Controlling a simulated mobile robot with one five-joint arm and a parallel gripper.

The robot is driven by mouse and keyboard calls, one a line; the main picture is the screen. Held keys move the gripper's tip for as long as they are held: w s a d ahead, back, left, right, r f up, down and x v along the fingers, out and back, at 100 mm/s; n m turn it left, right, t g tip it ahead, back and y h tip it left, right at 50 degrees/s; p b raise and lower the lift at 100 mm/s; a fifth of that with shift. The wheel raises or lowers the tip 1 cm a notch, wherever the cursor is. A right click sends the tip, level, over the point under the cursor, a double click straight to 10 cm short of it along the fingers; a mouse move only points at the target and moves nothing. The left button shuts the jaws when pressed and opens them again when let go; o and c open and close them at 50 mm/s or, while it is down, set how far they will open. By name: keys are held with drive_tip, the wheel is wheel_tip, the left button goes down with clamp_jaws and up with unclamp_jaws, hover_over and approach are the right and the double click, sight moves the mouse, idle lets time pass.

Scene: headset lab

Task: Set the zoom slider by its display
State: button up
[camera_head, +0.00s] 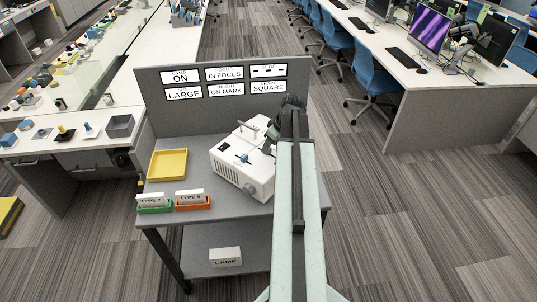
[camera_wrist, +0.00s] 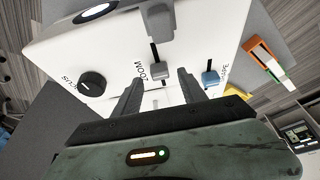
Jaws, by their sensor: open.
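The white projector box (camera_head: 230,160) stands on the grey cart, partly hidden by my arm in the head view. In the wrist view, the grey zoom slider knob (camera_wrist: 160,75) sits in a dark slot beside the word ZOOM on the white panel (camera_wrist: 120,60). My gripper (camera_wrist: 159,82) is open. Its two fingers show apart, with the knob between their tips in the picture; I see no clear contact. In the head view, my gripper (camera_head: 289,103) is over the box's far right side. On the cart's back board, a display sign (camera_head: 184,93) reads LARGE; its small heading is hard to read.
A black focus knob (camera_wrist: 92,85) and a blue shape slider knob (camera_wrist: 210,77) flank the zoom slider. Other signs (camera_head: 225,73) read ON, IN FOCUS, ON MARK and SQUARE; one shows dashes.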

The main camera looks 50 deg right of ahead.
drive_tip(key=b+x, duration=0.1)
drive_tip(key=x, duration=0.1)
drive_tip(key=shift+f, duration=0.35)
drive_tip(key=shift+w+r, duration=0.1)
drive_tip(key=shift+r, duration=0.05)
drive_tip(key=shift+c, duration=0.3)
clamp_jaws()
idle(0.6)
